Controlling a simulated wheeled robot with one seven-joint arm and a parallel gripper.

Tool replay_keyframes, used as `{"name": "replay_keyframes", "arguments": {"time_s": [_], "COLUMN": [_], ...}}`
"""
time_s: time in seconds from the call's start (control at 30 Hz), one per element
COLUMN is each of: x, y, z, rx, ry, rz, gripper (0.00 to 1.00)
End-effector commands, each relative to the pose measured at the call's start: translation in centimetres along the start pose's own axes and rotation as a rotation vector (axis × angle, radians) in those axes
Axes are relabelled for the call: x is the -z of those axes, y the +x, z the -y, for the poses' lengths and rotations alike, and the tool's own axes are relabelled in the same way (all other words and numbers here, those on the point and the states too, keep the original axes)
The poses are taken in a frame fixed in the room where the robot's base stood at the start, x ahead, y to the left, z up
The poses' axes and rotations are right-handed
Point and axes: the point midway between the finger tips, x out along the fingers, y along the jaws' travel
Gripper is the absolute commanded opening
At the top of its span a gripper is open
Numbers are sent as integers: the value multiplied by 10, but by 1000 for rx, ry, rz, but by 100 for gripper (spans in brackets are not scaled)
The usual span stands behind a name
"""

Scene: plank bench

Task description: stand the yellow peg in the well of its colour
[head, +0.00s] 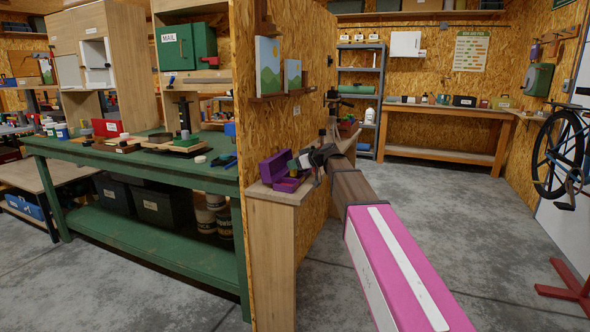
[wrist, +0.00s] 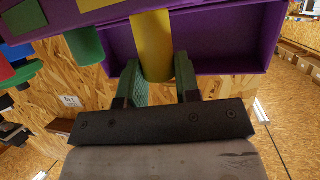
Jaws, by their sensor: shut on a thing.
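The yellow peg (wrist: 152,48) is between the two green fingertips of my gripper (wrist: 158,80) in the wrist view, and the gripper is shut on it. The peg's far end meets a purple edge at the top, and I cannot tell whether it is in a well. A purple box (wrist: 222,70) with an open, shallow compartment lies behind the peg. In the head view the purple box (head: 273,166) stands on a wooden ledge, with my gripper (head: 304,161) close at its right. The peg cannot be made out there.
A green cylinder (wrist: 85,46) is left of the yellow peg in the wrist view, with blue and red shapes further left. The wooden ledge (head: 283,193) is narrow, against a chipboard partition (head: 247,75). A green workbench (head: 130,168) stands at left.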

Motion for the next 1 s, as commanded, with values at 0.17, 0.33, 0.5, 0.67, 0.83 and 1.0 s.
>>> {"name": "replay_keyframes", "arguments": {"time_s": [0.17,0.33,0.5,0.67,0.83,1.0], "x": [-17,-17,-19,-19,-19,-16], "y": [7,7,8,8,8,3], "z": [0,0,0,0,0,0], "rx": [-1,-1,-1,-1,-1,-1], "ry": [1,0,0,0,0,0], "rz": [0,-1,0,0,0,0], "gripper": [8,8,8,56,56,56]}}
